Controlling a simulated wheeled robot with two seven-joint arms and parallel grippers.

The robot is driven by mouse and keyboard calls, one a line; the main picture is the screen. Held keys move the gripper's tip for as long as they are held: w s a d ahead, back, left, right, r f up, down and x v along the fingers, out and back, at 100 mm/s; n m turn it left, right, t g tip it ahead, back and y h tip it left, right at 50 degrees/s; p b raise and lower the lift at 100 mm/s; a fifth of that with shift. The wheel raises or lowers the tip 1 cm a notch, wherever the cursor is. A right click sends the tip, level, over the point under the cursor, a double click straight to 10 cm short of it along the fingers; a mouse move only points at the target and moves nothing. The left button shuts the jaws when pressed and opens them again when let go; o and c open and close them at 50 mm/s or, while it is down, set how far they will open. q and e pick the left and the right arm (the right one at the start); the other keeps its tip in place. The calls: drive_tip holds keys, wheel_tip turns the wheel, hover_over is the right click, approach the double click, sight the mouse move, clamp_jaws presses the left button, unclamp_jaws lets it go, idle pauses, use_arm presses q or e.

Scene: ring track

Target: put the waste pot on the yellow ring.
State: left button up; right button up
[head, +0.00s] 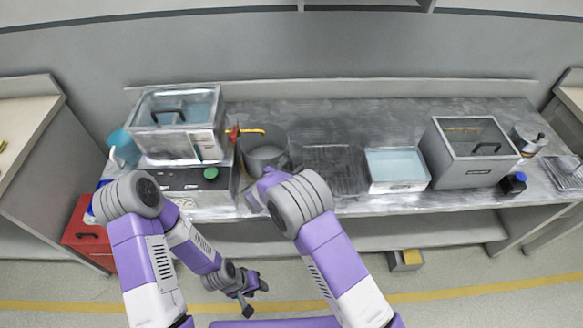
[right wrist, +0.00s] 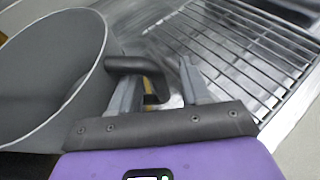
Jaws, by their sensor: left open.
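The waste pot appears to be the grey round pot (head: 265,152) on the bench, left of the wire rack. It fills the left of the right wrist view (right wrist: 45,75), with a dark hooked handle (right wrist: 140,64) on its right side. My right gripper (right wrist: 160,85) is at the handle. Its fingers stand apart, with part of the handle between them and a gap on the right. In the head view, my right gripper (head: 262,188) is at the pot's near side, partly hidden by my arm. My left gripper (head: 254,291) is open and empty, low over the floor. I cannot make out a yellow ring for certain.
A wire rack (head: 332,168) lies right of the pot, then a water-filled tray (head: 397,168) and a grey lidded box (head: 467,152). A device with a green button (head: 211,173) is left of the pot. A yellow line (head: 450,293) crosses the floor.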

drive_tip(key=shift+s+a+r, duration=0.1)
drive_tip(key=shift+a+r, duration=0.05)
drive_tip(key=shift+r, duration=0.1)
drive_tip(key=p+v, duration=0.2)
drive_tip(key=v, duration=0.9)
drive_tip(key=shift+s, duration=0.3)
drive_tip(key=shift+a, duration=0.1)
